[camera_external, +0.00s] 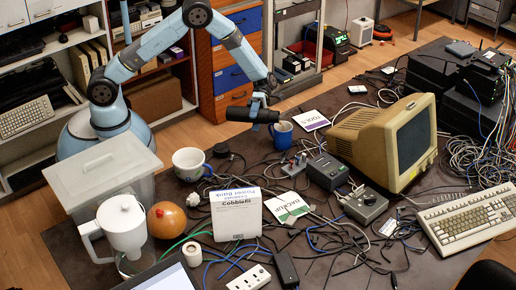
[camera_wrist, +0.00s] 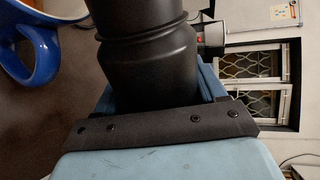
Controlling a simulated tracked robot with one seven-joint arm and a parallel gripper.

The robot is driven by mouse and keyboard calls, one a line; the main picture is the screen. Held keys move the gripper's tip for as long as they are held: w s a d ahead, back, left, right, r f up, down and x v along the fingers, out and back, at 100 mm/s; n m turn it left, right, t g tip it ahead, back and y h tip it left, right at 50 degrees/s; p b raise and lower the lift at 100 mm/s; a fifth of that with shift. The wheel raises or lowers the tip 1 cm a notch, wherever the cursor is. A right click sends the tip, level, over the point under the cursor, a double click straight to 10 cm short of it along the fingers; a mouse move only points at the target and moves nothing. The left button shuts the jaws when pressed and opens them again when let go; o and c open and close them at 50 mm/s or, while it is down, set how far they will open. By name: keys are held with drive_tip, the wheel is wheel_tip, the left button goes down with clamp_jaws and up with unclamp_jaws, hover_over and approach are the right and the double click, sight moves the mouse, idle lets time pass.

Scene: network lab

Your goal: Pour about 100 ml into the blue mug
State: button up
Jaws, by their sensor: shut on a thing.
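The blue mug (camera_external: 283,135) stands upright on the dark table. Part of its rim and its blue handle (camera_wrist: 38,66) show at the upper left in the wrist view. My gripper (camera_external: 260,102) is shut around a black bottle (camera_external: 241,115), which lies nearly level in the external view, its right end just above and left of the mug's rim. In the wrist view the black bottle (camera_wrist: 145,60) fills the middle, between my gripper's jaws (camera_wrist: 160,120). No stream of liquid is visible, and the mug's contents cannot be made out.
A white mug (camera_external: 190,163) stands left of the blue mug. A beige monitor (camera_external: 372,140), a grey box (camera_external: 326,170) and tangled cables lie to the right. A white box (camera_external: 236,215), an orange ball (camera_external: 166,220) and a white pitcher (camera_external: 123,225) stand in front.

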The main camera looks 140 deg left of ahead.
idle(0.4)
drive_tip(key=shift+r+m, duration=0.1)
drive_tip(key=shift+m, duration=0.4)
drive_tip(key=shift+s+d+f+m+t+y, duration=0.35)
drive_tip(key=shift+s+f+m+t, duration=0.2)
drive_tip(key=shift+f, duration=0.2)
drive_tip(key=shift+w+a+f+m, duration=0.1)
drive_tip(key=shift+w+f+m, duration=0.2)
drive_tip(key=shift+m, duration=0.35)
drive_tip(key=shift+f, duration=0.15)
idle(0.6)
